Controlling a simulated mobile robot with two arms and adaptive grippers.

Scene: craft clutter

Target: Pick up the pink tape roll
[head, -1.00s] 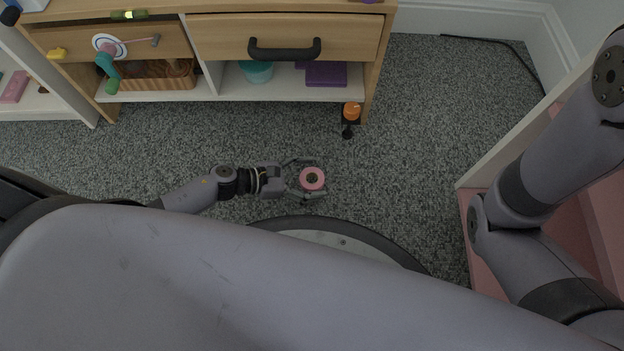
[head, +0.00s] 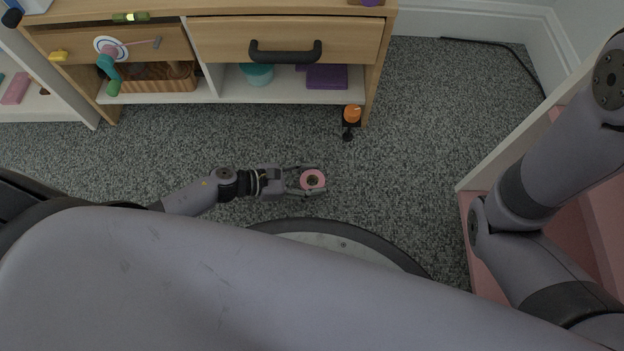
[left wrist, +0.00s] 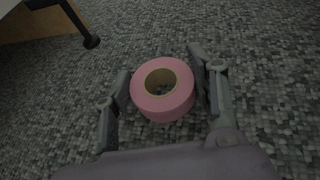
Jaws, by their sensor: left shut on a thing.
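The pink tape roll (head: 313,188) is a small ring with a tan core. It is between the fingers of my left gripper (head: 308,181), low over the grey carpet in the head view. In the left wrist view the roll (left wrist: 162,104) has its hole facing up, with one finger against each side. My left gripper (left wrist: 164,92) is shut on it. Whether the roll touches the carpet cannot be told. In the head view my right arm shows at the right, but its gripper is out of the picture.
A wooden cabinet (head: 290,35) with a black-handled drawer stands behind, with several items on its lower shelf. An orange and black object (head: 352,115) is by its right leg. A pink and white unit (head: 480,240) stands at the right. The carpet (head: 410,130) between them is clear.

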